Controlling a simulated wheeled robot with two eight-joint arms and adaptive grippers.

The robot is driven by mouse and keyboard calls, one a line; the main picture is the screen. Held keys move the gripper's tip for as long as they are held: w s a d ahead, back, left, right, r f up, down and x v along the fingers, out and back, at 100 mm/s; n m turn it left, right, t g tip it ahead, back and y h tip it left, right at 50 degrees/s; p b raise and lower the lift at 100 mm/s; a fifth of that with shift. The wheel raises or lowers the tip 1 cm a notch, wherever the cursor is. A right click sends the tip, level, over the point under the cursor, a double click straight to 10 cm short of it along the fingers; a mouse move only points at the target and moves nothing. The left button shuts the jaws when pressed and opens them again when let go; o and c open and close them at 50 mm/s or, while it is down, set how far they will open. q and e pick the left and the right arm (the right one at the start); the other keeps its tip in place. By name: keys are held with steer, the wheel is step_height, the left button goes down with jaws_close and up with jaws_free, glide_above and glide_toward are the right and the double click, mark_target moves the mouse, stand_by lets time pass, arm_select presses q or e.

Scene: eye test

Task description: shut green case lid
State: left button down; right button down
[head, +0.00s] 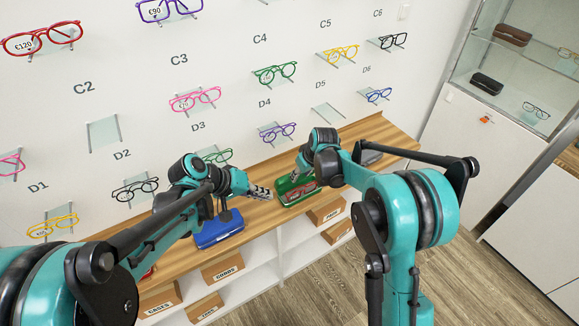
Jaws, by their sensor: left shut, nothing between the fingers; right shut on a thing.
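The green case (290,198) stands open on the wooden counter, with red glasses (302,190) in it. Its lid (284,184) is raised at the back. My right gripper (296,177) reaches down from behind the case and is shut at the lid's upper edge; its fingertips are small and partly hidden by my arm. My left gripper (262,192) is shut and empty, just left of the green case, apart from it.
A blue case (218,230) stands on the counter to the left, below my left arm. A grey case (370,158) is to the right. Glasses hang on wall shelves behind. Labelled boxes (222,268) sit under the counter.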

steer(key=shift+s+f, duration=0.1)
steer(key=shift+f, duration=0.05)
arm_select(q)
steer(key=w+a+f+m+h, duration=0.1)
steer(key=w+a+f+h, duration=0.1)
steer(key=w+f+h, duration=0.65)
steer(key=w+a+f+t, duration=0.2)
steer(key=w, duration=0.6)
steer(key=x, duration=1)
steer(key=shift+w+d+r, duration=0.15)
steer(key=shift+w+r, duration=0.15)
steer(key=shift+r, duration=0.05)
